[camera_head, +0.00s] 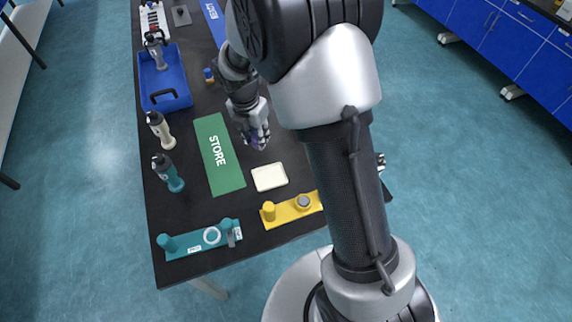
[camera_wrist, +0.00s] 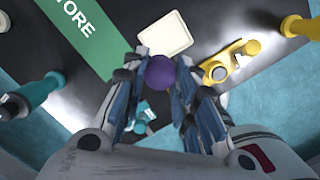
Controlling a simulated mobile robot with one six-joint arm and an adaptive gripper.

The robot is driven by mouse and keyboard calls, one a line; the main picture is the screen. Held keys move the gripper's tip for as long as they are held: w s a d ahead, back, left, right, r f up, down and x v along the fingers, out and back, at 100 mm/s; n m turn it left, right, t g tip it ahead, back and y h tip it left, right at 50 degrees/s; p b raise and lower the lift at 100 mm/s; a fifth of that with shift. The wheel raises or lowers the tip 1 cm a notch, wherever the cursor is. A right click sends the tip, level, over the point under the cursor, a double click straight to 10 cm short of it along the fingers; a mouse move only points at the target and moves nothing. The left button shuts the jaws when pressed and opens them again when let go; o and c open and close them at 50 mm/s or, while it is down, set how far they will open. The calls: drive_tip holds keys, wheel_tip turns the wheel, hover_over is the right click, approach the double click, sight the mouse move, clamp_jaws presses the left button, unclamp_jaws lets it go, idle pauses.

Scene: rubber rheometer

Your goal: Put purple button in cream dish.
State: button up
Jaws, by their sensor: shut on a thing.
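The purple button (camera_wrist: 160,72) is a round purple piece between the fingertips of my gripper (camera_wrist: 160,78). My gripper is shut on it and holds it above the table. In the head view my gripper (camera_head: 257,138) shows beside the green mat, with a bit of the purple button (camera_head: 258,143) at its tip. The cream dish (camera_head: 269,177) is a small shallow square on the black table, nearer the front than my gripper. In the wrist view the cream dish (camera_wrist: 165,33) lies just beyond the fingertips, and a finger covers one edge of it.
A green STORE mat (camera_head: 226,170) lies left of the dish. A yellow fixture (camera_head: 290,209) is at the front right and a teal fixture (camera_head: 200,240) at the front left. Bottles (camera_head: 168,172) stand along the left edge. A blue tray (camera_head: 165,80) is farther back.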

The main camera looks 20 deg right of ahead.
wheel_tip(320, 180, down, 20)
drive_tip(key=b, duration=0.6)
drive_tip(key=shift+w+f, duration=0.1)
drive_tip(key=shift+w, duration=0.05)
drive_tip(key=o, duration=0.4)
drive_tip(key=shift+f, duration=0.1)
drive_tip(key=o, duration=0.5)
